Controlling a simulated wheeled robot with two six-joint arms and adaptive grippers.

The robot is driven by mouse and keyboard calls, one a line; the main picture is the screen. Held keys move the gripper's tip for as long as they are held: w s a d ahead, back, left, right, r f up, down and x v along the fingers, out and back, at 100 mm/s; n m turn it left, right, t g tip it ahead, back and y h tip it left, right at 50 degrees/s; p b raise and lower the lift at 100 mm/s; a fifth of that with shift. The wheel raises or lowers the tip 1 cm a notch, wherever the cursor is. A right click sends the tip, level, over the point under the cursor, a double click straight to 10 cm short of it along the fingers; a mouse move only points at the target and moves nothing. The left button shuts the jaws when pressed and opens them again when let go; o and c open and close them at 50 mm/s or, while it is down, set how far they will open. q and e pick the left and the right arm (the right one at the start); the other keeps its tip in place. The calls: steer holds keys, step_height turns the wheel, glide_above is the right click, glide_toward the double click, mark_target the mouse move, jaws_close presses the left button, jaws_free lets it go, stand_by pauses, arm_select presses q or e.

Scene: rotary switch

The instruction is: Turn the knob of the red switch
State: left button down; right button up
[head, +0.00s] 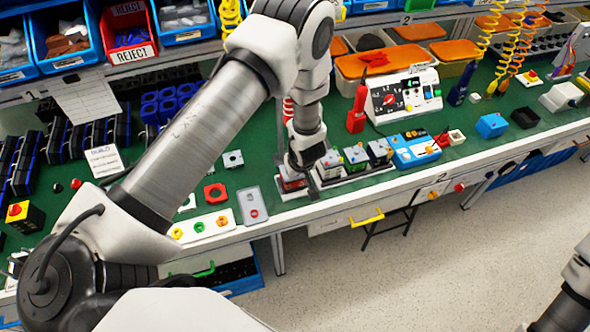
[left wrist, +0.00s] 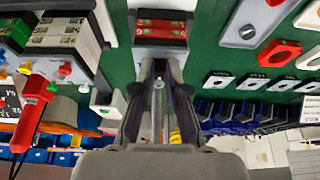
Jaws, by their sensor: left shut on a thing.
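The red switch (head: 291,185) is a small box with a red face at the front edge of the green bench, left of similar switches. In the left wrist view the red switch (left wrist: 161,28) shows at top centre, with red panels and pale labels. My left gripper (head: 291,171) points down over it. In the wrist view the left gripper's fingers (left wrist: 160,66) are close together against the switch, shut on its knob. The knob is hidden by the fingers, so its angle cannot be told. My right gripper is out of view; only part of that arm shows at lower right.
A blue meter (head: 413,149) sits further right. Bins line the back.

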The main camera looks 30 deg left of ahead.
arm_select(q)
steer(key=c, duration=1.2)
jaws_free()
steer(key=v, duration=1.2)
steer(key=shift+w+a, duration=0.15)
steer(key=shift+w, duration=0.05)
